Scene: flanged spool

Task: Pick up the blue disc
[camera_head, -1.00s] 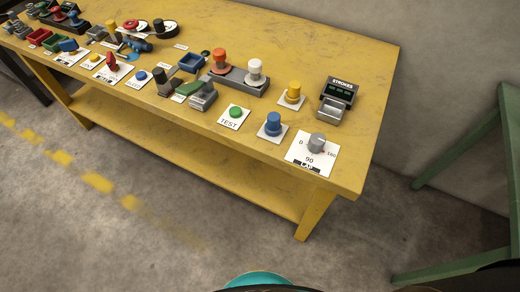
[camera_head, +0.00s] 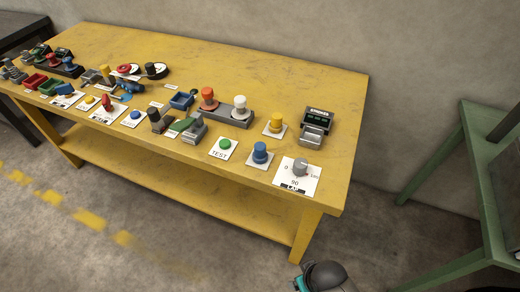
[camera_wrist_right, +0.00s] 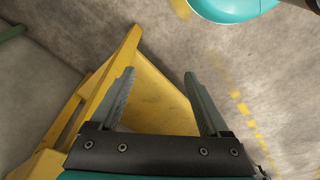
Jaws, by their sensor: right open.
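A small flat light-blue disc (camera_head: 122,97) lies on the yellow workbench (camera_head: 290,72), left of the middle in the head view. It is partly covered by a dark blue piece (camera_head: 131,87), and its exact outline is too small to tell. My right gripper (camera_wrist_right: 159,74) is open and empty in the right wrist view, its two fingers well apart. It is away from the disc, with the bench's yellow frame and the floor behind the fingers. The disc does not show in the wrist view. My left gripper is not in view.
Nearer the bench's right end are a blue knob (camera_head: 260,152), a grey dial (camera_head: 300,167), a green button (camera_head: 225,144) and a counter box (camera_head: 316,122). A green table (camera_head: 480,165) is at right. The floor in front is clear.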

